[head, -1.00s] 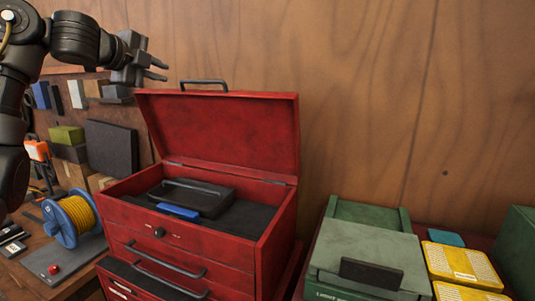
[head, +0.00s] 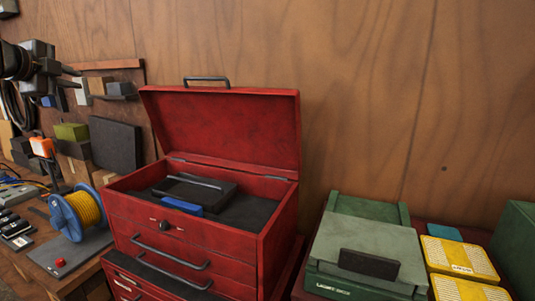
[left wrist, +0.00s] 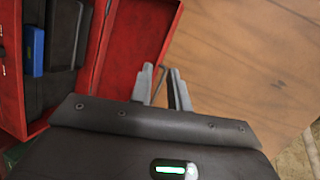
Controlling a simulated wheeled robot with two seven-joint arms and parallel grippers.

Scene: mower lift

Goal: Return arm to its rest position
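My left gripper (head: 76,77) is at the upper left of the head view, to the left of the raised lid of the red toolbox (head: 205,240). Its two fingers are apart with nothing between them. They also show in the left wrist view (left wrist: 161,76), in front of bare wood and close to the lid's edge in the picture. The toolbox is open, and a black case (head: 205,188) with a blue piece (head: 182,206) lies in its top compartment. Most of my left arm is outside the head view. My right gripper is in neither view.
A cable reel (head: 72,217) with yellow cable stands left of the toolbox. Dark blocks and a dark panel (head: 115,146) are behind it. A green case (head: 365,258) and yellow boxes (head: 460,258) are at the right. The wooden wall above the toolbox is clear.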

